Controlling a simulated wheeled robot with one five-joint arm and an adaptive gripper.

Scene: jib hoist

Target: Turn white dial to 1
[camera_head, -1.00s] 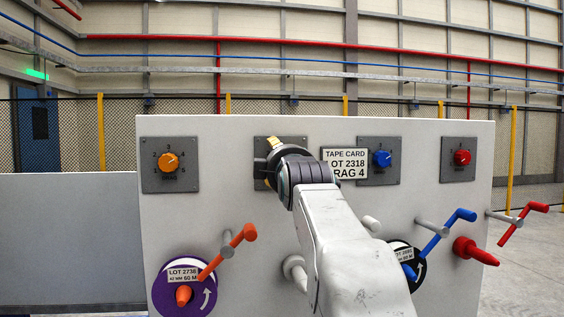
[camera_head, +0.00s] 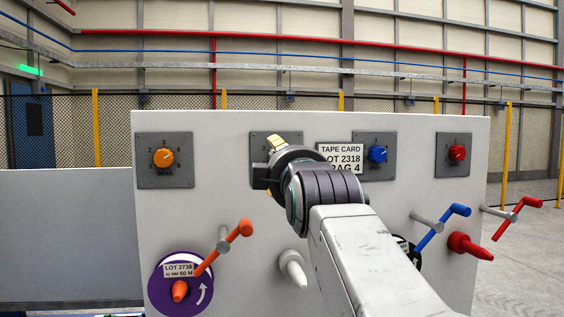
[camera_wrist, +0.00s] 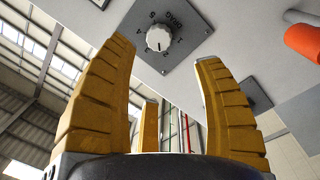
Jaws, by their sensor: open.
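The white dial (camera_wrist: 158,38) sits on a grey plate (camera_wrist: 183,21) marked DRAG, with numbers around it, in the wrist view. A dark mark on the dial's face points roughly down in that picture; I cannot tell surely which number it meets. My gripper (camera_wrist: 160,62) is open, its yellow fingers to either side below the dial and apart from it. In the head view my gripper (camera_head: 272,160) is in front of the second plate from the left (camera_head: 258,141), and its dial is hidden behind my arm.
Orange (camera_head: 163,158), blue (camera_head: 377,154) and red (camera_head: 457,153) dials sit on the same grey panel (camera_head: 230,200). A tape card (camera_head: 341,157) hangs right of my gripper. Orange (camera_head: 225,247), blue (camera_head: 442,226) and red (camera_head: 516,217) cranks stick out lower down.

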